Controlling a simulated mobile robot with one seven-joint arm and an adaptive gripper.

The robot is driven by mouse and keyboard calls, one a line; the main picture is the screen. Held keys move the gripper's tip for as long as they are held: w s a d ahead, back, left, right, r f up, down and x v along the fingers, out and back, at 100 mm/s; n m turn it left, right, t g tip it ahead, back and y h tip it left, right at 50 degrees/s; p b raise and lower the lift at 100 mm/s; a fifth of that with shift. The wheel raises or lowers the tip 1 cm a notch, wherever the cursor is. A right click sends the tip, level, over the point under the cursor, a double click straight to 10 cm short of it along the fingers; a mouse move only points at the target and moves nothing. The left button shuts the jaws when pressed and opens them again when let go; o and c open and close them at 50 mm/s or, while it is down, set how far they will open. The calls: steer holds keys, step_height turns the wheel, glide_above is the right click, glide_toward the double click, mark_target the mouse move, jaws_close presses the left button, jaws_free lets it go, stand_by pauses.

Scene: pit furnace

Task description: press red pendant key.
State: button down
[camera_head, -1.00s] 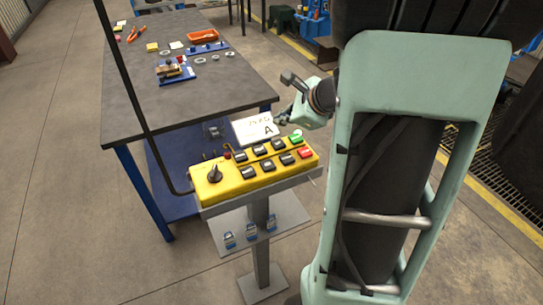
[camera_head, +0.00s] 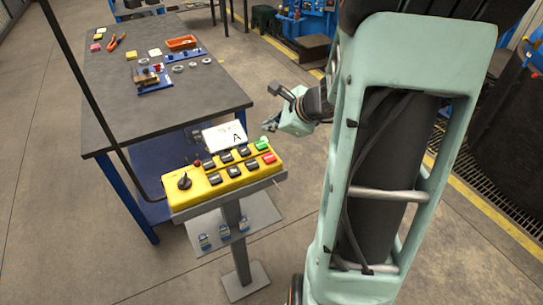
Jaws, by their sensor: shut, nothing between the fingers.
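The yellow pendant box (camera_head: 237,187) lies tilted on a grey stand and carries two rows of keys. The red key (camera_head: 269,159) is at its right end, just below the green key (camera_head: 261,145). My gripper (camera_head: 268,125) is shut and empty. In the picture it is above the red key and apart from the box. The red key is not covered by my arm.
A workbench (camera_head: 115,110) with an orange tray (camera_head: 182,43) and small parts stands behind the pendant. A black cable (camera_head: 98,110) rises from the box's left end. Open floor lies left; a dark grating edged in yellow is at right.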

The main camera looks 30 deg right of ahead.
steer(key=shift+f, duration=0.1)
steer(key=b, duration=0.5)
glide_above(270, 159)
step_height(270, 159, down, 7)
steer(key=shift+r, duration=0.15)
steer(key=shift+f+b, duration=0.95)
steer(key=shift+b, duration=0.35)
steer(key=shift+f, duration=0.15)
steer(key=shift+f+b, duration=0.3)
steer(key=shift+b, duration=0.35)
steer(key=shift+f+b, duration=0.45)
steer(key=shift+b, duration=0.1)
stand_by(0.5)
steer(key=shift+r+p, duration=0.7)
steer(key=shift+r, duration=0.2)
